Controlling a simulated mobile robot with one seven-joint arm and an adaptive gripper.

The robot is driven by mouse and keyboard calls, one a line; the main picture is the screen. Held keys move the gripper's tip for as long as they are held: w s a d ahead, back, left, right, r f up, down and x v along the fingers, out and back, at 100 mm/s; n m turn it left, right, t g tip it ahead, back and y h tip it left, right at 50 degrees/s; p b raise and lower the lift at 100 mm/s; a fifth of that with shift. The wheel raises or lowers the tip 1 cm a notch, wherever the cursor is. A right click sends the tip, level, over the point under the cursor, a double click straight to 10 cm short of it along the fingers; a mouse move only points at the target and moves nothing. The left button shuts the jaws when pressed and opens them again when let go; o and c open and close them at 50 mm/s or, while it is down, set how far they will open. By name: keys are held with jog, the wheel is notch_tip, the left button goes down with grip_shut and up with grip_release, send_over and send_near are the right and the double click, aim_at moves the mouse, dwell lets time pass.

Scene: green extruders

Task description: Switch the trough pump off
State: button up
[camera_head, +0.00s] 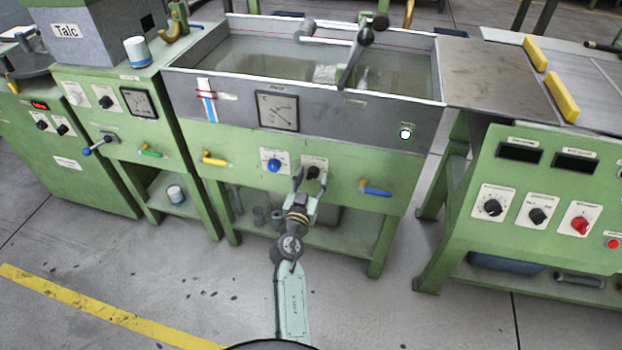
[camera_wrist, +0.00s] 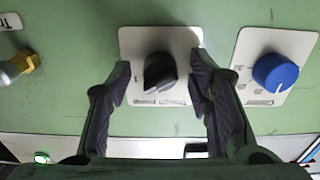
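A black rotary knob on a pale plate is on the green front of the water trough (camera_head: 340,112). In the head view this knob (camera_head: 313,172) is partly hidden by my gripper (camera_head: 306,183). In the wrist view, which is turned over, the black knob (camera_wrist: 160,72) is in the upper middle. My gripper (camera_wrist: 160,80) is open, with one finger on each side of the knob. Whether the fingers touch it cannot be told. A lamp (camera_head: 405,133) at the trough's right glows; it shows green in the wrist view (camera_wrist: 41,157).
A blue knob (camera_head: 273,166) is close beside the black one. A yellow-handled valve (camera_head: 215,160) and a blue-handled valve (camera_head: 376,191) stick out from the same panel. A control cabinet (camera_head: 545,175) stands to the right. The floor in front is clear.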

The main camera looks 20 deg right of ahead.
grip_shut()
dwell(0.4)
jog(key=shift+n, duration=0.4)
jog(key=n+b, duration=0.1)
jog(key=n, duration=0.4)
jog(key=shift+b, duration=0.3)
jog(key=n, duration=0.6)
dwell(0.3)
grip_release()
